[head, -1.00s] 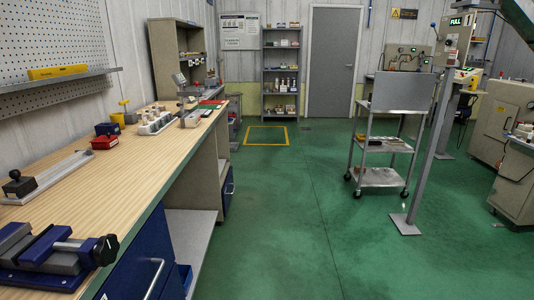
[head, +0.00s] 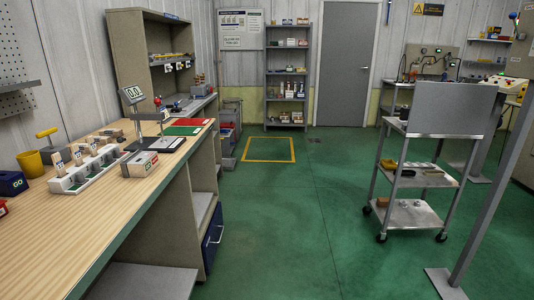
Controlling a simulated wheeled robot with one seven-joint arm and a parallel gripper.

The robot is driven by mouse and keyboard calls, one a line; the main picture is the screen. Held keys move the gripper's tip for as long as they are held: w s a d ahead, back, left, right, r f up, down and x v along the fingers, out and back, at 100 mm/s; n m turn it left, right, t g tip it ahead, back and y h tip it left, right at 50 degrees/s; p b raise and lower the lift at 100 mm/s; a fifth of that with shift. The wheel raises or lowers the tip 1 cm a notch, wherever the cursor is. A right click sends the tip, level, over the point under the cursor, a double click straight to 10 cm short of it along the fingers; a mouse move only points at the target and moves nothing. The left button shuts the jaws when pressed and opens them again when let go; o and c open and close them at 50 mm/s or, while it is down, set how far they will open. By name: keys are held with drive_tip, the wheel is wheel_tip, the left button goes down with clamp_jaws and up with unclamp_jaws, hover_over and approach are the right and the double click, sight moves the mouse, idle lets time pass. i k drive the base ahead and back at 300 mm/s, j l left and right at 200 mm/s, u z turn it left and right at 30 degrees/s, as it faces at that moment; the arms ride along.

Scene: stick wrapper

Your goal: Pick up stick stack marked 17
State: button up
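No label reading 17 can be made out, so I cannot tell which thing is the stick stack marked 17. A white rack (head: 88,170) on the wooden bench (head: 125,205) at the left holds several small upright pieces with white tags, too small to read. More small tagged items (head: 180,66) hang at the shelf edge of the grey-brown hutch (head: 150,45) at the back of the bench. My gripper is not in view.
A grey box (head: 140,164), a stand with a display (head: 131,95), and green and red mats (head: 185,126) lie on the bench. A metal cart (head: 420,180) and a grey post (head: 490,190) stand at the right. The green floor (head: 290,220) between is clear.

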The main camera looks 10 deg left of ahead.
sight(59, 165)
drive_tip(key=i+u, duration=0.1)
drive_tip(key=i, duration=0.5)
drive_tip(key=i+l+u, duration=0.1)
drive_tip(key=i, duration=0.5)
drive_tip(key=i+l+u, duration=0.15)
drive_tip(key=i, duration=0.5)
drive_tip(key=i+l+u, duration=0.25)
drive_tip(key=i+u, duration=0.15)
drive_tip(key=i+l+u, duration=0.85)
